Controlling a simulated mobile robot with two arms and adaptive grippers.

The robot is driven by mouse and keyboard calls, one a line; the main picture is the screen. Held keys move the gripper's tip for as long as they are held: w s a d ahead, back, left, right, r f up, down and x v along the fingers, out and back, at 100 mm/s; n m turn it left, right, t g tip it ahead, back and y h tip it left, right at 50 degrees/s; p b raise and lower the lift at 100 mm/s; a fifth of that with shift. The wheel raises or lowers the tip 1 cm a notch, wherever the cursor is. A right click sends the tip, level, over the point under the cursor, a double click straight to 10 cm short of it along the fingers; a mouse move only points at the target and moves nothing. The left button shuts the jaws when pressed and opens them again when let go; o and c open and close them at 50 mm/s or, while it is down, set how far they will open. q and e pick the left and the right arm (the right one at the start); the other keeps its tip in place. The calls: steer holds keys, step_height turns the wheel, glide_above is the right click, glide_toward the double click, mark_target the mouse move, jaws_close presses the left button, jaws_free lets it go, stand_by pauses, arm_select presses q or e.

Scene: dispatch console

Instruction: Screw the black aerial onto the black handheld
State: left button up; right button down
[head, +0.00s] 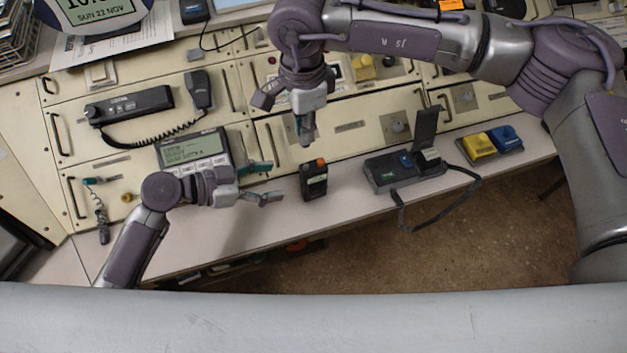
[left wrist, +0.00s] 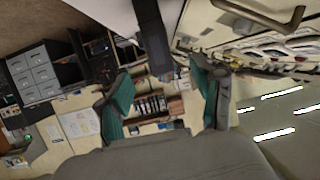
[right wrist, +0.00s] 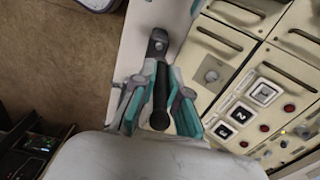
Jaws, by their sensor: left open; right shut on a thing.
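The black handheld (head: 313,182) stands upright on the narrow desk in the head view, with an orange knob on its top. A dark upright shape, probably the handheld (left wrist: 150,35), shows beyond the left fingers in the left wrist view. My left gripper (head: 265,182) is open and empty, just left of the handheld with its fingers toward it. My right gripper (head: 306,140) points down above the handheld. It is shut on the black aerial (right wrist: 160,95), which lies between the teal fingers in the right wrist view. The handheld's top (right wrist: 157,42) shows beyond the aerial; contact cannot be told.
A grey display unit (head: 193,150) stands behind my left gripper. A black cradle with a raised lid (head: 425,125) and a looped strap (head: 400,212) is right of the handheld. Yellow (head: 479,147) and blue (head: 505,138) boxes stand farther right. The desk's front edge is close to the handheld.

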mark_target(314, 176)
arm_select(q)
steer(key=x, duration=1)
steer(key=shift+w+d+f, duration=0.1)
steer(key=shift+d, duration=0.3)
jaws_close()
